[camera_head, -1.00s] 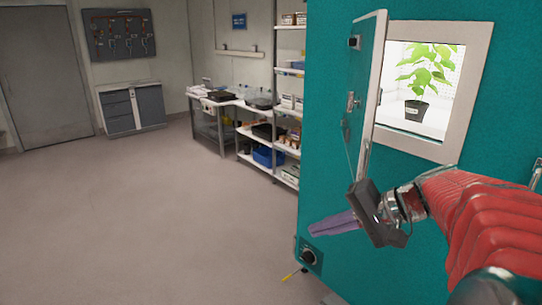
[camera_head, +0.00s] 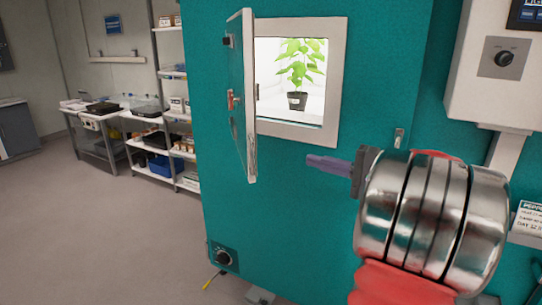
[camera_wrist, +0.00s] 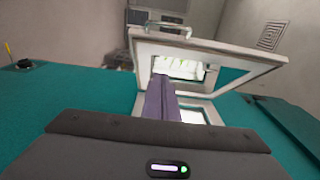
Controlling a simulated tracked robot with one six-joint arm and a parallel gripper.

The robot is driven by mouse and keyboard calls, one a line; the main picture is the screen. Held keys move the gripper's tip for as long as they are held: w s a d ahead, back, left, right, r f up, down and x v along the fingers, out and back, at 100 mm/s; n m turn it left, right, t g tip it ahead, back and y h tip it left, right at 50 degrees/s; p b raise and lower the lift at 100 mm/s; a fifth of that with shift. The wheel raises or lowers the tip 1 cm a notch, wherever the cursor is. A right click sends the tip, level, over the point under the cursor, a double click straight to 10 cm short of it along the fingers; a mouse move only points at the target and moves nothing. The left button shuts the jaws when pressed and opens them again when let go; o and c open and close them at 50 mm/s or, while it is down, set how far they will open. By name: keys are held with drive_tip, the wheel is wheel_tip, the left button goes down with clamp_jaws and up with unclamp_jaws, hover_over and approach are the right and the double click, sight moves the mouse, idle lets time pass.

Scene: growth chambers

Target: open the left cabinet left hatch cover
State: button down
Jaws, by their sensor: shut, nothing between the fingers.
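The teal cabinet (camera_head: 290,220) has a white-framed window opening (camera_head: 338,70). Its hatch cover (camera_head: 243,95) stands swung open on the left side, seen nearly edge-on, with a small red-and-metal latch (camera_head: 233,99) on it. A potted green plant (camera_head: 298,75) shows inside the opening. My gripper (camera_head: 318,162), with purple fingers, is shut and empty, below and right of the cover, apart from it. In the wrist view, the open hatch cover (camera_wrist: 220,52) stands beyond the purple fingers (camera_wrist: 161,100), with a metal handle (camera_wrist: 160,29) at its upper edge.
A grey control box with a dial (camera_head: 500,58) is mounted at the right. A round knob (camera_head: 224,257) sits low on the cabinet. Shelves (camera_head: 175,110) and a workbench (camera_head: 95,135) stand at the back left. The floor (camera_head: 90,230) at left is clear.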

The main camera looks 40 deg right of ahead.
drive_tip(key=shift+w, duration=0.1)
drive_tip(key=s+a+x, duration=0.1)
drive_tip(key=a+x, duration=0.2)
drive_tip(key=x, duration=0.9)
drive_tip(key=shift+w, duration=0.45)
drive_tip(key=shift+a, duration=0.1)
drive_tip(key=shift+a, duration=0.1)
